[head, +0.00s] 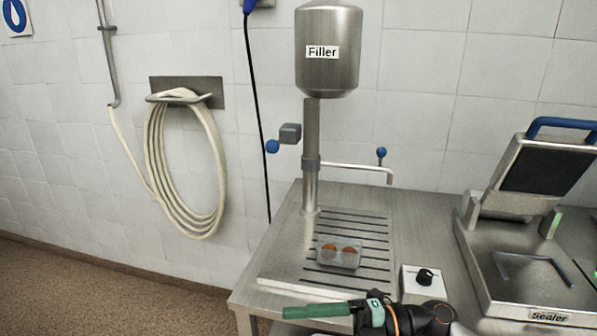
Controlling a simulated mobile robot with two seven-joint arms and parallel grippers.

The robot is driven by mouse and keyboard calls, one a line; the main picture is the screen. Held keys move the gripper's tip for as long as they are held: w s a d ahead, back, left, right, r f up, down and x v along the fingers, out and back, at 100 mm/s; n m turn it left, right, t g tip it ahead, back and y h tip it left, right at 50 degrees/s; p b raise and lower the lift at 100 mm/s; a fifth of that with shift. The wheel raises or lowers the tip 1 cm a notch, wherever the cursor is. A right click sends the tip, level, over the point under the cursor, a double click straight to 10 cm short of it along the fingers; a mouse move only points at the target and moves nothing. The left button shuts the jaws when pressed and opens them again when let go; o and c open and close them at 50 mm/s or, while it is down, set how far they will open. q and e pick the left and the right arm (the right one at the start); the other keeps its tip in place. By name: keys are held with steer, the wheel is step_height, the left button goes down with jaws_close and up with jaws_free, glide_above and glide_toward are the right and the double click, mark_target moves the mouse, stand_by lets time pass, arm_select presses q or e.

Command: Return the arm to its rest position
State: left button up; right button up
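One of my arms shows at the bottom edge, coming in from the lower right, so I take it as my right arm. Its gripper (290,312) points to the left, with a green finger seen side-on in front of the table's front edge. Only one finger shows clearly, so I cannot tell whether it is open or shut. I see nothing held in it. My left gripper is not in view. A clear tray (338,263) with two orange-brown pieces in it sits on the slotted plate under the filler, apart from the gripper.
The steel filler (327,75) stands on the metal table (262,250). A control box with a black knob (424,277) sits near the gripper. The sealer (543,316) with its lid raised stands at right. A coiled hose (185,165) hangs on the wall. The floor at left is clear.

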steer(key=w+d+f+m+t+h, duration=0.1)
steer(key=d+f+m+t+h, duration=0.4)
steer(key=f+m+t, duration=0.5)
steer(key=w+d+f+m+t+h, duration=0.25)
steer(key=d+m+t+h, duration=0.4)
steer(key=m, duration=0.75)
steer(key=s+d+f+m+g+h, duration=0.2)
steer(key=s+f+m+g, duration=0.1)
steer(key=s+f, duration=0.5)
steer(key=s+d+f+m+g+h, duration=0.2)
steer(key=s+f+m+g, duration=0.1)
steer(key=s+f, duration=0.5)
step_height(320, 180, down, 3)
steer(key=shift+s+d+r+p, duration=0.2)
steer(key=shift+s+d+p, duration=0.1)
steer(key=shift+s+p, duration=0.15)
steer(key=shift+w, duration=0.1)
